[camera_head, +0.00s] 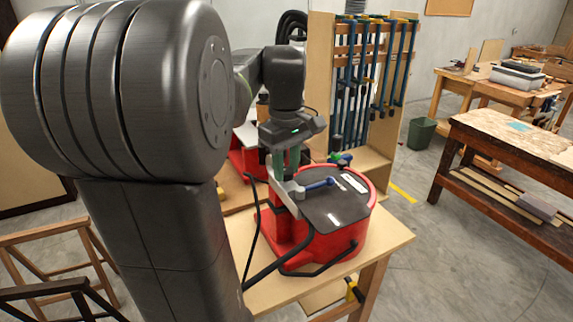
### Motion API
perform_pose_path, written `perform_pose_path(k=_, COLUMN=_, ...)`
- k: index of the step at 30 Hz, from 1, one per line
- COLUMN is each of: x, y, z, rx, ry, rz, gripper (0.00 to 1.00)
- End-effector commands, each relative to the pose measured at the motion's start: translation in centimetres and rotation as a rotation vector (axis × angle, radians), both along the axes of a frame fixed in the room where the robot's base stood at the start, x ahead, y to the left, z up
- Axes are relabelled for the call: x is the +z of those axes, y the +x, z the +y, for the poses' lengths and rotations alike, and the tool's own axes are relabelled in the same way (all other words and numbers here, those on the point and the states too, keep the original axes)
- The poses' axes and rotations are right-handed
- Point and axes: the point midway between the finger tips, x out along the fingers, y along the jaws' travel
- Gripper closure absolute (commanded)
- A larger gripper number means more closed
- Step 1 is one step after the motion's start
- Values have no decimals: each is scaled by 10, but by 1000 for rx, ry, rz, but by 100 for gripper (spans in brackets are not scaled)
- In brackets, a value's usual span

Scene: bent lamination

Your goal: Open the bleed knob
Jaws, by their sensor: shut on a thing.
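The red pump unit (288,231) with a dark top plate (335,205) stands on a light wooden table. My gripper (290,178) points down at the left edge of the unit, beside a grey metal fitting. It is shut on a small part there, which looks to be the bleed knob; the fingers largely hide it, and its turn position cannot be told. A blue lever handle (319,185) reaches right from the fitting across the top plate. A small green and blue valve part (340,159) sits at the back of the unit, apart from my gripper.
Black hoses run at the unit's left and front. The wooden table (384,243) has bare room at the right. A clamp rack (370,85) stands behind, with a green bin (421,134) on the floor beside it. A workbench (515,150) is at right.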

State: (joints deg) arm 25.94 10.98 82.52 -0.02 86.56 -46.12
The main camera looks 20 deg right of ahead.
Motion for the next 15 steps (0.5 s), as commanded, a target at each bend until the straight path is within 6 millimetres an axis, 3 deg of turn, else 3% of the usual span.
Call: perform_pose_path(k=15, x=2, y=1, z=0, rx=404, ry=-4, rz=-6, gripper=92)
